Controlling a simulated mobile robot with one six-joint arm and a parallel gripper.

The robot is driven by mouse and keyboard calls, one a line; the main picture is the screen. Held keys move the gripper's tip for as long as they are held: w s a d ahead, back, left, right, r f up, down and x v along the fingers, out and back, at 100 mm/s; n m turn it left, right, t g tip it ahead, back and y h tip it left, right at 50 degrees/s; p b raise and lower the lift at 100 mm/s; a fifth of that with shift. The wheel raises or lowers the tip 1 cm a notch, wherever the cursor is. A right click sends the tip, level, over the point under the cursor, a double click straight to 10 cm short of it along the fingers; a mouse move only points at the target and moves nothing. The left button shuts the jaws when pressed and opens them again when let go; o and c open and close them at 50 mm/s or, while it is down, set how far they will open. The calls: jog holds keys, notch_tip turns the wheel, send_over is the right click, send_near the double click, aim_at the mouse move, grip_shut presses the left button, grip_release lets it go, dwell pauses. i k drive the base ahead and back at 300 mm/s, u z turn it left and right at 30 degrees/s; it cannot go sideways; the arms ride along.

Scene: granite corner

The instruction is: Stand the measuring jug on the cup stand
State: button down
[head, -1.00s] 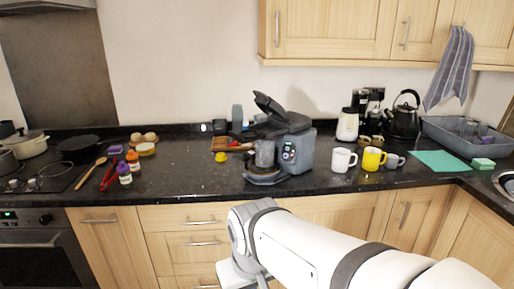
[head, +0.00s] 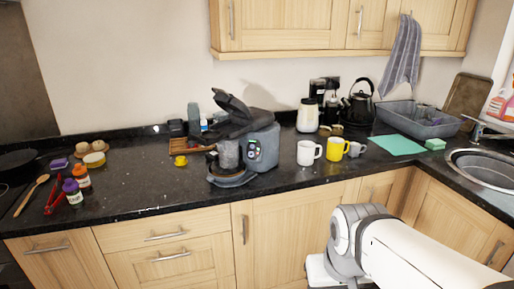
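A grey, metallic-looking cylindrical vessel (head: 229,154) stands at the front of a dark grey coffee machine (head: 262,150), above the machine's round base plate (head: 232,179). A small grey cup or jug with a handle (head: 356,149) stands on the counter beside the yellow mug. I cannot tell which of these vessels is the measuring jug. The round plate may be the cup stand, but I cannot be sure. My white arm reaches in from the lower right, in front of the cabinets. My gripper is outside the picture, so its fingers do not show.
A white mug (head: 308,152) and yellow mug (head: 336,148) stand right of the machine. Farther right are a kettle (head: 358,108), green mat (head: 398,145), grey basin (head: 418,121) and sink (head: 485,166). The black counter (head: 140,175) has clear room left of the machine.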

aim_at(228, 151)
jog(key=u, duration=0.05)
jog(key=i, duration=1)
jog(key=z, duration=0.1)
